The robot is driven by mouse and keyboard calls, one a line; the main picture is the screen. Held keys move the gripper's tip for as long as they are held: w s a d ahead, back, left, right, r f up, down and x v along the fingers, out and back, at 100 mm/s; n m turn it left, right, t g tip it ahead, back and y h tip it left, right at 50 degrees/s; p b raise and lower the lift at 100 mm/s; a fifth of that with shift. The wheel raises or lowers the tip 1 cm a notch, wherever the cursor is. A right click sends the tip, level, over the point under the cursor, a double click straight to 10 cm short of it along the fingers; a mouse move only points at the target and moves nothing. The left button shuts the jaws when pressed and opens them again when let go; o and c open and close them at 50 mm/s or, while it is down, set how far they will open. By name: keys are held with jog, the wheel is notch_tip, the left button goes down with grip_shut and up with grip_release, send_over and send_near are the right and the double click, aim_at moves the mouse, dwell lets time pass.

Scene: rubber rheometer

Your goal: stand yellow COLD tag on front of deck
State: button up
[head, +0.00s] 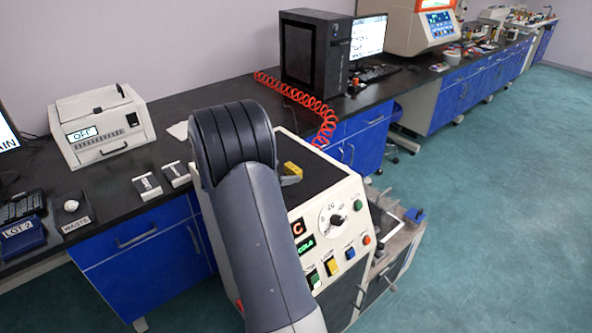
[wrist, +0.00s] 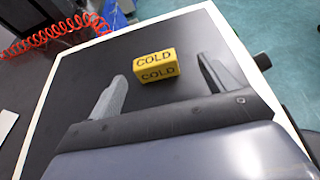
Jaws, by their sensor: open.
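The yellow COLD tag (wrist: 156,65) is a small block on the dark deck (wrist: 68,105). In the wrist view, COLD reads upright on two of its faces. In the head view the tag (head: 292,168) shows beside my arm, on the dark top of the white machine. My gripper (wrist: 161,76) is open, with one finger to the left of the tag and one to its right. A gap shows on each side, and the fingers hold nothing. In the head view my arm hides most of the gripper and part of the deck.
The machine's sloped front panel carries a dial (head: 334,219) and coloured buttons. A red coiled hose (head: 322,125) runs behind the deck. A black computer tower (head: 312,52) and a white OFF device (head: 100,126) stand on the bench. The deck around the tag looks clear.

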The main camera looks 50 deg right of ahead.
aim_at(290, 168)
jog(key=x, duration=0.2)
jog(key=p+x, duration=0.1)
jog(key=x, duration=0.2)
jog(key=p+x, duration=0.1)
jog(key=x, duration=0.1)
jog(key=shift+w+d, duration=0.25)
jog(key=shift+w, duration=0.1)
